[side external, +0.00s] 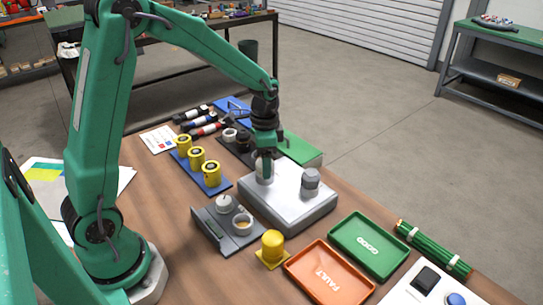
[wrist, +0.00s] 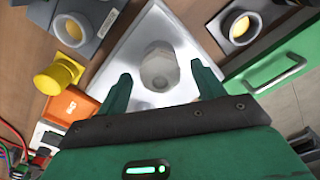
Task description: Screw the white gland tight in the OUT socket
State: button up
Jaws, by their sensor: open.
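My gripper (side external: 264,157) is open, pointing down over the pale metal block (side external: 285,213). In the wrist view, a light grey-white gland (wrist: 160,66) with a faceted top and a round centre stands on the block, between my spread fingers (wrist: 161,74). There is a visible gap on both sides. In the side view this gland (side external: 264,171) is partly hidden by my fingers. A second, greyer fitting (side external: 310,181) stands upright on the right part of the block. No OUT marking is readable, so I cannot tell which socket is which.
A grey holder (side external: 212,233) with a white-topped piece and a ring stands in front of the block. A yellow pot (side external: 272,245), an orange FAULT tray (side external: 325,277) and a green GOOD tray (side external: 368,247) lie to the right. A green box (side external: 301,150) stands behind.

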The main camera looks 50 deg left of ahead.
jog(key=shift+n, duration=2.2)
jog(key=c, duration=1)
jog(key=shift+c, duration=0.2)
jog(key=shift+m, duration=2.3)
jog(key=shift+m, duration=2.3)
